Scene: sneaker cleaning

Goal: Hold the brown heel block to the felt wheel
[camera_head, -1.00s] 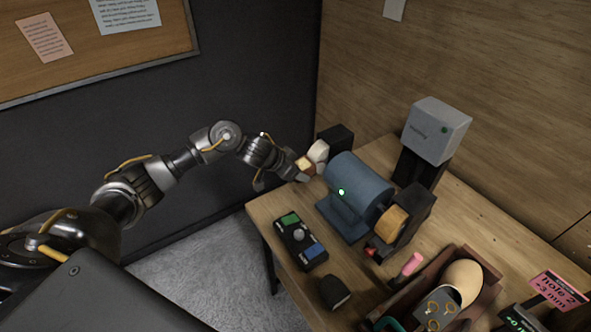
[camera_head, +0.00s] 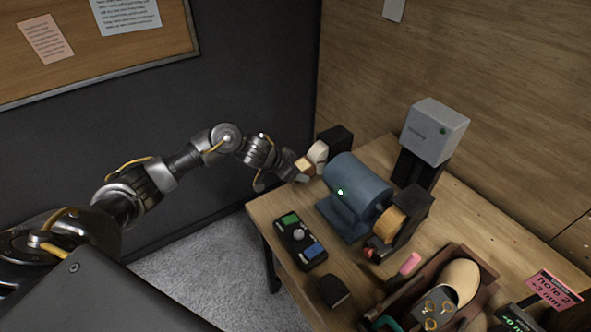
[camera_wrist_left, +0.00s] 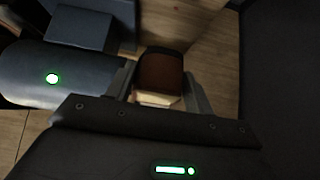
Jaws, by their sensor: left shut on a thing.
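The brown heel block (camera_wrist_left: 160,75) sits between the fingers of my left gripper (camera_wrist_left: 163,88) in the left wrist view, with a pale layer along its near edge. In the head view my left gripper (camera_head: 297,169) is at the far left corner of the bench, shut on the block (camera_head: 305,164). The pale felt wheel (camera_head: 318,151) is on the left end of the blue grinder motor (camera_head: 357,190). The block is right beside the wheel; I cannot tell whether they touch. My right gripper is not in view.
A control box (camera_head: 300,242) with green and blue parts lies in front of the motor. A dark block (camera_head: 333,291) lies nearer. A tan wheel (camera_head: 390,224) is on the motor's right end. A brown crate (camera_head: 487,290) and a grey box on a stand (camera_head: 435,130) are to the right.

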